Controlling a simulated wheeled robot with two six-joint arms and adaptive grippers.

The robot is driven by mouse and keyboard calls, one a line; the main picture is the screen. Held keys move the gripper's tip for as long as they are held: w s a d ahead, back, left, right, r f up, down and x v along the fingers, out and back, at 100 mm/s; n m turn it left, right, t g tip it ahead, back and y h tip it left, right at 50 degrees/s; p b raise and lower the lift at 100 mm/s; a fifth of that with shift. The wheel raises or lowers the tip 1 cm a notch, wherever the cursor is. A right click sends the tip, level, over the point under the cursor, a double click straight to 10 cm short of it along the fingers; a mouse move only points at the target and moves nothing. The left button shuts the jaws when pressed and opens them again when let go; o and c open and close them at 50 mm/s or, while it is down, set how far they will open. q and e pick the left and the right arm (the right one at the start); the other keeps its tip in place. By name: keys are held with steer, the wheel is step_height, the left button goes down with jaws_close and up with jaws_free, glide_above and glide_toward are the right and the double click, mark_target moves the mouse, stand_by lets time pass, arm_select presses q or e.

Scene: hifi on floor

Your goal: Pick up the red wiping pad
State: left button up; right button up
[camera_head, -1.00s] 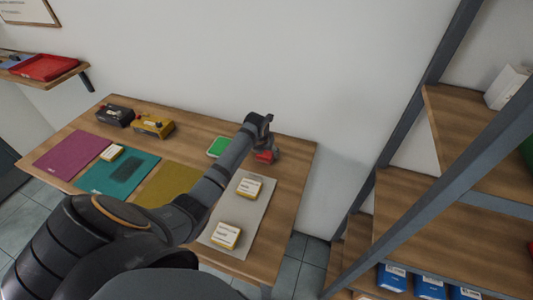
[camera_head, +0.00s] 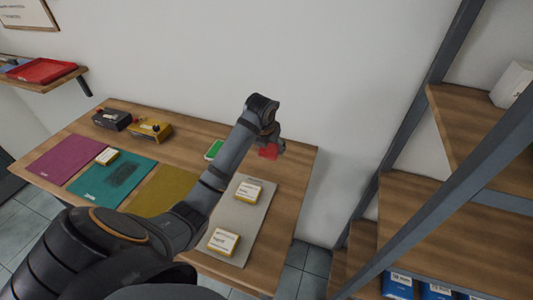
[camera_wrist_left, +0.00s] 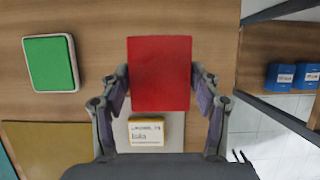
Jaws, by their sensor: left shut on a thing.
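The red wiping pad (camera_wrist_left: 160,73) is between the two fingers of my left gripper (camera_wrist_left: 160,85) in the left wrist view. The fingers press on its left and right sides, so the gripper is shut on it. In the head view the red pad (camera_head: 268,152) shows just below my left gripper (camera_head: 272,142), over the back right part of the table. The arm hides part of the gripper. The pad looks held above the table top. My right gripper is not in view.
A green pad (camera_wrist_left: 50,63) lies left of the gripper. White-and-yellow boxes (camera_head: 223,241) lie on a grey mat (camera_head: 248,215). Magenta, teal and olive mats cover the table's left. A black box (camera_head: 112,119) and yellow box (camera_head: 150,132) stand behind. A shelf rack (camera_head: 450,220) stands right.

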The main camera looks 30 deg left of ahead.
arm_select(q)
steer(key=s+d+r, duration=0.4)
steer(key=s+d, duration=0.1)
steer(key=d, duration=0.2)
steer(key=shift+s+p, duration=0.3)
steer(key=shift+p, duration=0.1)
